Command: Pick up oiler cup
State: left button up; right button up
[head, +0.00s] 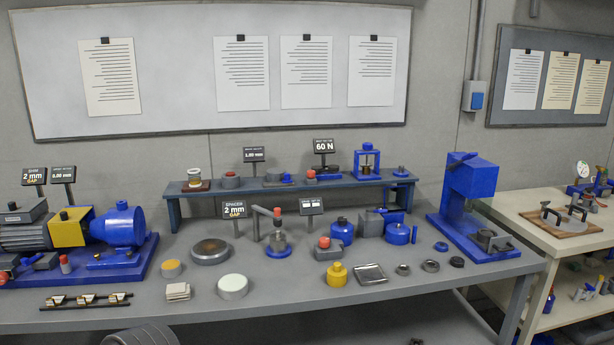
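No thing is labelled as the oiler cup, and I cannot tell for sure which one it is. A small yellow pot with a narrow knobbed top (337,274) stands upright near the front of the grey bench (420,278). A blue pot of similar shape (342,230) stands behind it. A clear-bodied piece on a blue base (278,243) stands to the left, with a lever and red knob above it. Neither of my grippers shows in the head view.
A blue motor-pump set (118,227) fills the bench's left end, and a blue press (470,190) its right end. A raised shelf (225,187) runs along the back. The front edge is mostly clear.

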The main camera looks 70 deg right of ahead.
aim_at(194, 174)
jog(key=z, duration=2.75)
